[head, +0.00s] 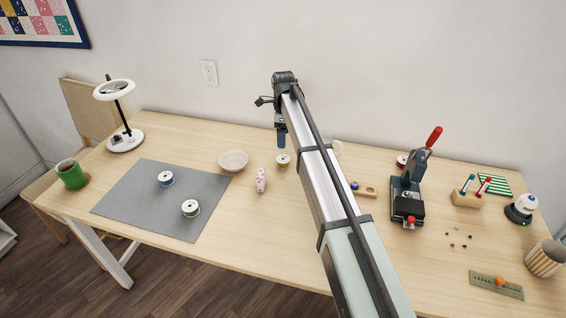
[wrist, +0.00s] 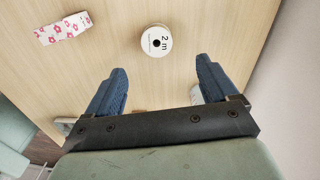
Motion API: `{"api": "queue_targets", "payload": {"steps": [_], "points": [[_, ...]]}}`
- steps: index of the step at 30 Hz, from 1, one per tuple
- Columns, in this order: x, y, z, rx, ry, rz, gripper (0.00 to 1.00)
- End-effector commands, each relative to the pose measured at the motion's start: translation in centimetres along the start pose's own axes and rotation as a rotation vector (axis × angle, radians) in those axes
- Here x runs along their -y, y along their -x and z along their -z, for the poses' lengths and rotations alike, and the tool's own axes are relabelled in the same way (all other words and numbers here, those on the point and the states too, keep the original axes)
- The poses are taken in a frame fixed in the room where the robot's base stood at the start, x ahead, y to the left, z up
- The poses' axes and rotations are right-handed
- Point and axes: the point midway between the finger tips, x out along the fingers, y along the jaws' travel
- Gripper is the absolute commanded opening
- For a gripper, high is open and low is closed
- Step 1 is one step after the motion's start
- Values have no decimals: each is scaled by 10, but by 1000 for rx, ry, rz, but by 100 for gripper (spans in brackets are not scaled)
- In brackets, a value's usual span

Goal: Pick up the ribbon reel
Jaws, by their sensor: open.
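Several reels with white faces are in view. One with a yellowish rim (head: 283,161) stands on the table just below my gripper (head: 281,141). In the wrist view a reel with a white face marked "2 m" (wrist: 156,41) lies ahead of my gripper (wrist: 161,66), centred between the fingers and beyond their tips. My gripper is open and empty, with blue fingers apart. A blue reel (head: 166,179) and a green reel (head: 190,208) rest on the grey mat (head: 135,200). A red reel (head: 402,161) is partly hidden behind the press.
A floral-patterned piece (head: 260,181) and a pale bowl (head: 234,160) are left of the yellowish reel. A white cup (head: 337,147) is partly hidden behind my arm. A press with a red handle (head: 408,190) stands to the right. Bare table lies around the yellowish reel.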

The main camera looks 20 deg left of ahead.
Motion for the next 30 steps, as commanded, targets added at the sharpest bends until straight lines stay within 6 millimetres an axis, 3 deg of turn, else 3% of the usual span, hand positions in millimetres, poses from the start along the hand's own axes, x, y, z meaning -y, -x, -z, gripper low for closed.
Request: {"api": "queue_targets", "payload": {"steps": [7,17,25,30], "points": [[-1,-43,0,-1,1,-2,86],[-3,-63,0,0,2,-1,86],[-6,-97,-1,-1,2,-2,86],[-6,-105,-1,0,2,0,86]]}}
